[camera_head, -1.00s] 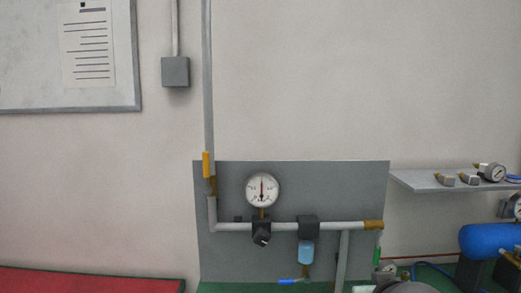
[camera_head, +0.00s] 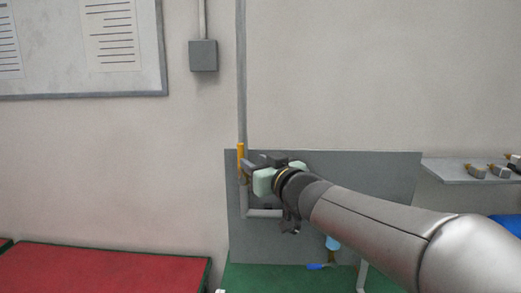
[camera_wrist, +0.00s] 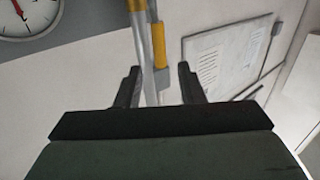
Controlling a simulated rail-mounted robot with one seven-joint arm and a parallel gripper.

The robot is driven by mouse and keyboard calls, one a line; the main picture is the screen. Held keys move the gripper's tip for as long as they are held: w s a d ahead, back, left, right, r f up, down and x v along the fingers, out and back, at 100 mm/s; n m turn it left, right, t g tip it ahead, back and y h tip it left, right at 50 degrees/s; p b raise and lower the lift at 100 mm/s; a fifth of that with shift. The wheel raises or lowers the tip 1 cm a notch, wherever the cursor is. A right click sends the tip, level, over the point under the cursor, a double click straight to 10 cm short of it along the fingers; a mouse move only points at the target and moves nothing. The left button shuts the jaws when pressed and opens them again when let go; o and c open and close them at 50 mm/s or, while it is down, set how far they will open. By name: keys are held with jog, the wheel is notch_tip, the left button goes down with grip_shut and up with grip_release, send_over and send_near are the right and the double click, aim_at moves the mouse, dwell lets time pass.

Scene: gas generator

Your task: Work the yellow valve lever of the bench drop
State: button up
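The yellow valve lever (camera_head: 240,155) stands upright along the grey drop pipe (camera_head: 241,70), at the left edge of the grey back panel. My gripper (camera_head: 252,166) is close to the lever, on its right in the head view. In the wrist view my gripper (camera_wrist: 158,72) is open, with a dark finger on each side. The yellow lever (camera_wrist: 158,46) shows between and just beyond the fingertips, beside the pipe (camera_wrist: 146,50). I cannot tell whether the fingers touch it. My arm hides the valve body partly in the head view.
A pressure gauge (camera_wrist: 25,14) is at the upper left of the wrist view. The grey panel (camera_head: 390,185) stands behind my arm. A shelf with fittings (camera_head: 470,174) is at right, and a red bench top (camera_head: 110,275) is at lower left.

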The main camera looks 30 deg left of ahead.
aim_at(242, 154)
jog(key=p+x, duration=0.2)
jog(key=x, duration=0.6)
jog(key=shift+w+a, duration=0.15)
grip_shut()
